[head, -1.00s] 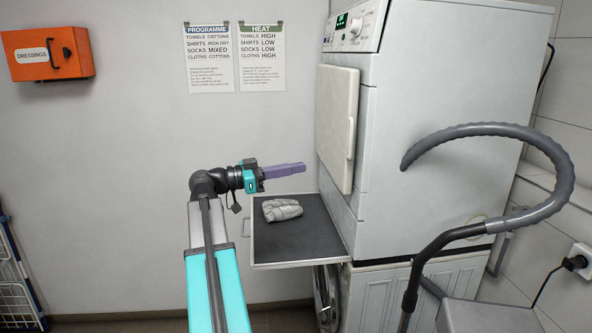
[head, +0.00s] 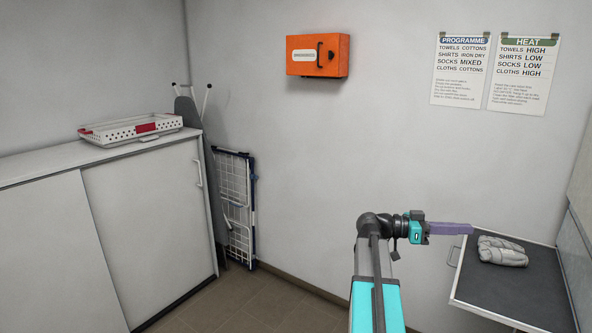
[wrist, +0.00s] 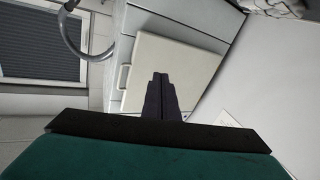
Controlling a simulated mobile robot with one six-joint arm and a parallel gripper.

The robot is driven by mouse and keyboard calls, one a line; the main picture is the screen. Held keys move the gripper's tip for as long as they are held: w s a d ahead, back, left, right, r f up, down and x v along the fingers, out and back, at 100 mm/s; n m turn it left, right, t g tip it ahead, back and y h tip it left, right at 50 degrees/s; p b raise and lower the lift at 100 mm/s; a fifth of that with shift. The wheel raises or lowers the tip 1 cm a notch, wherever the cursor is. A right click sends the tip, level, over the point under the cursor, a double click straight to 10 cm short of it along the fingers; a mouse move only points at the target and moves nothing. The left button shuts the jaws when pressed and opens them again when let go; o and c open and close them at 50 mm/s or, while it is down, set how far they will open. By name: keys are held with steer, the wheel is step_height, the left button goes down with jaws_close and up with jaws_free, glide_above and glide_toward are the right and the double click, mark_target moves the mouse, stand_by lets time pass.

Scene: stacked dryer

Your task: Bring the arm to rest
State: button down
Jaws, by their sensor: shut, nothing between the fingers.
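My gripper (head: 471,229) is shut and empty, its purple fingers together and pointing right in the head view. It is in front of the wall, near the left edge of the dark pull-out shelf (head: 512,281). A folded grey cloth bundle (head: 502,251) lies on that shelf, apart from the fingers. In the wrist view the shut fingers (wrist: 160,80) point toward the dryer's pale door (wrist: 175,70), which looks closed.
A white cabinet (head: 150,225) stands at the left with a white and red basket (head: 130,129) on top. A folded drying rack (head: 238,205) leans by the wall. An orange box (head: 318,55) hangs on the wall. Floor before the cabinet is clear.

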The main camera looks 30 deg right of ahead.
steer(key=w+a+f+n+t, duration=0.25)
steer(key=w+a+f, duration=0.3)
steer(key=f, duration=0.45)
steer(key=w+a+f+n+t, duration=0.2)
steer(key=w+a+f+n, duration=0.15)
steer(key=a+f, duration=0.45)
steer(key=w+a+f+n+t, duration=0.25)
steer(key=w+f, duration=0.25)
steer(key=f, duration=0.7)
steer(key=s+a+f+n+y, duration=0.25)
steer(key=a+f+n, duration=0.35)
steer(key=a+f, duration=1)
steer(key=s+a+f+n+y, duration=0.3)
steer(key=s+a+f, duration=0.2)
steer(key=a+f, duration=0.2)
steer(key=s+a+f+n+y, duration=0.4)
steer(key=s+a+f, duration=0.2)
steer(key=a, duration=0.6)
steer(key=s+a+f+n+y, duration=0.3)
steer(key=s+a+f+y, duration=0.1)
steer(key=a+f, duration=0.3)
steer(key=s+a, duration=0.1)
steer(key=a, duration=0.1)
steer(key=shift+s+a+f, duration=0.25)
steer(key=shift+a+f, duration=0.05)
steer(key=shift+f, duration=0.05)
steer(key=shift+d, duration=0.15)
